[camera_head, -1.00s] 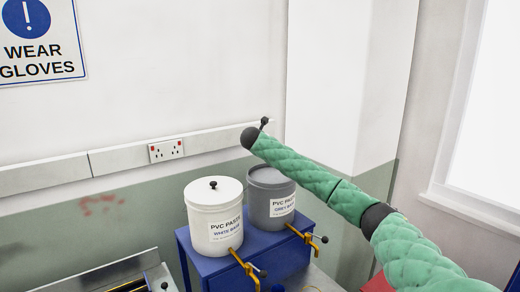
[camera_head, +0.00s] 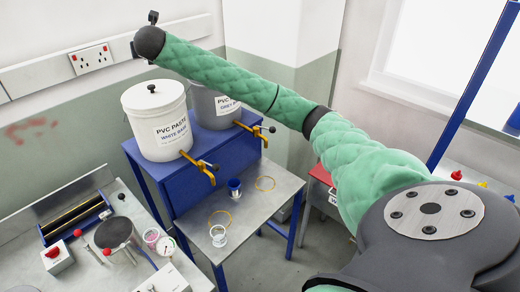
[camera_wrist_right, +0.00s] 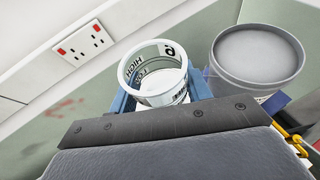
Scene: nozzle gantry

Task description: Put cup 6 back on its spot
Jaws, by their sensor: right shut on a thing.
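Cup 6 (camera_wrist_right: 155,75) is a clear cup with a pale inside and dark print, seen from above at a slant in the right wrist view. A "6" and "HIGH" show on its wall. My right gripper (camera_wrist_right: 162,92) is shut on it, with a blue finger at each side. In the head view my right arm reaches to the upper left, its dark wrist over the white pail; the gripper and cup are hidden there. My left gripper is in neither current view.
The white pail (camera_head: 157,125) and grey pail (camera_head: 214,108) stand on a blue stand with yellow taps. Below, a blue cup (camera_head: 234,187) and a clear cup (camera_head: 218,235) stand on the shelf. A bench (camera_head: 75,160) with instruments is at left.

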